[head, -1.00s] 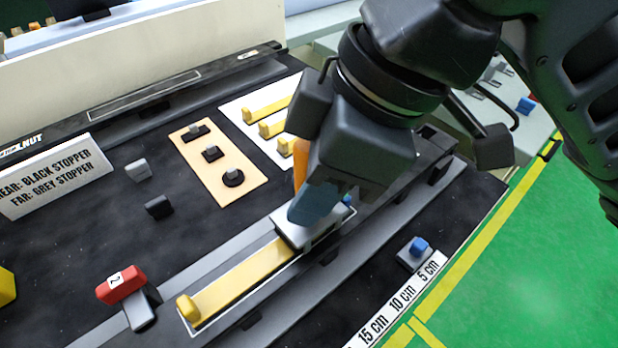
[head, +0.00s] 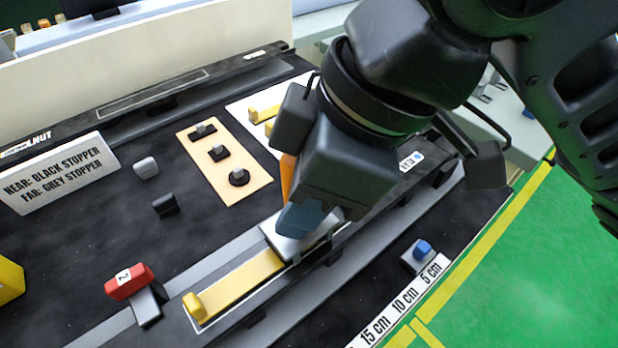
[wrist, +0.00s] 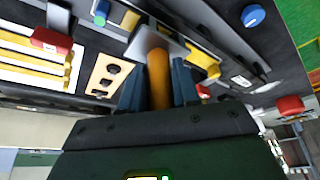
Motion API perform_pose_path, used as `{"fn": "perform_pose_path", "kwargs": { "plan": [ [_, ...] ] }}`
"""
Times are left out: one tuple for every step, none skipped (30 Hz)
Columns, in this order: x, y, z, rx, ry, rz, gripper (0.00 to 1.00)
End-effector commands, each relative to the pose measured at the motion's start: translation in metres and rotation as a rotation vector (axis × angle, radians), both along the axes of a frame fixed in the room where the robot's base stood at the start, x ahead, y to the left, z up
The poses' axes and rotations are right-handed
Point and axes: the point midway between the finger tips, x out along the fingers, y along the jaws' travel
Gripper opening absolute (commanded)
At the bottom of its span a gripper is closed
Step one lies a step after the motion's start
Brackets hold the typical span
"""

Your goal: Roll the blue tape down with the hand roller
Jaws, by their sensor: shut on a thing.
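My gripper (head: 303,214) is shut on the orange handle (head: 287,176) of a tool with a flat grey metal plate (head: 283,247). In the wrist view the handle (wrist: 159,80) stands between the two blue-grey fingers. The plate lies over a long yellow strip (head: 238,284) in a pale channel, seemingly touching it; the contact is hidden. A raised yellow block (head: 193,305) marks the strip's lower-left end. I see no clearly blue tape; whether a roller is under the plate is hidden.
A red clip marked 2 (head: 128,282) sits left of the strip. A blue knob on a grey base (head: 422,249) is at right, beside a centimetre scale (head: 400,302). Black (head: 165,205) and grey (head: 146,167) stoppers, a sign (head: 62,177) and an orange board (head: 224,165) lie beyond.

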Motion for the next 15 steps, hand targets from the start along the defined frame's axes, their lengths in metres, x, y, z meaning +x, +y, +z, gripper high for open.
{"fn": "perform_pose_path", "kwargs": {
  "plan": [
    [-0.002,0.002,-0.001,-0.002,0.003,0.002,0.00],
    [-0.002,0.002,-0.001,-0.002,0.003,0.002,0.00],
    [-0.003,0.003,-0.001,-0.002,0.003,0.002,0.00],
    [-0.003,0.004,-0.001,-0.002,0.003,0.002,0.00],
    [-0.004,0.005,-0.001,-0.003,0.003,0.003,0.00],
    [-0.005,0.006,-0.001,-0.003,0.003,0.003,0.00],
    [-0.005,0.007,-0.001,-0.003,0.003,0.003,0.00],
    [-0.006,0.007,-0.001,-0.004,0.003,0.003,0.00],
    [-0.007,0.008,-0.001,-0.004,0.003,0.003,0.00],
    [-0.007,0.009,-0.001,-0.004,0.003,0.003,0.00],
    [-0.008,0.010,-0.001,-0.004,0.003,0.003,0.00],
    [-0.008,0.011,-0.001,-0.004,0.003,0.003,0.00],
    [-0.009,0.012,-0.001,-0.003,0.003,0.002,0.00],
    [-0.009,0.013,-0.001,-0.004,0.003,0.003,0.00],
    [-0.010,0.014,-0.001,-0.004,0.003,0.003,0.00]
  ]
}}
